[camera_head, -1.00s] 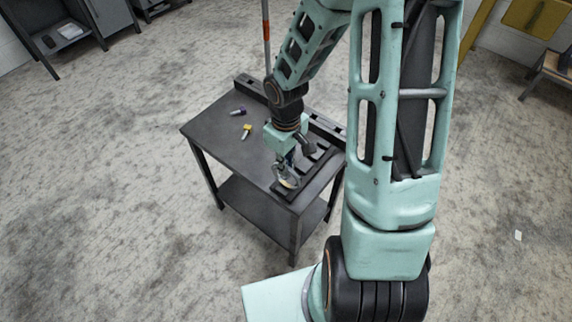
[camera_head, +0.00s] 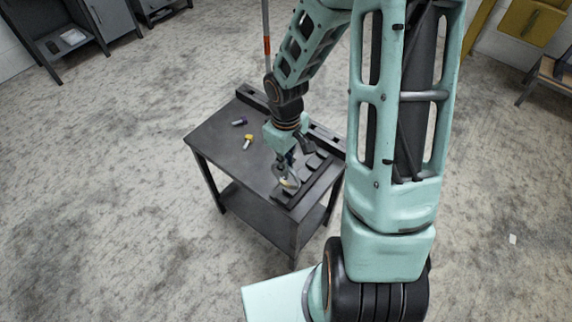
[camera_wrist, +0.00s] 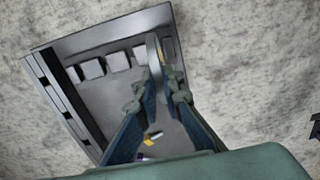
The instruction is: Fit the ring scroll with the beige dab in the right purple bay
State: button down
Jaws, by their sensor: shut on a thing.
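My gripper (camera_head: 287,178) is shut on a pale ring-shaped thing (camera_wrist: 155,58), which looks like the ring scroll. It stands edge-on between my fingertips in the wrist view, with a small yellowish patch beside it. In the head view my gripper and the ring are over the near end of a dark rack (camera_head: 318,180) on the table. The wrist view shows a row of grey blocks or bays (camera_wrist: 118,61) along the rack, with the ring at its right part. I cannot make out purple on any bay, nor whether the ring touches the rack.
A yellow-ended piece (camera_head: 248,141) and a purple-ended piece (camera_head: 239,122) lie on the dark table (camera_head: 215,135), left of my gripper. A long dark bar (camera_head: 255,95) runs along the table's back edge. The table's left part is mostly clear.

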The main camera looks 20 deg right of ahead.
jog(key=shift+r+p, duration=1.6)
jog(key=shift+r, duration=0.5)
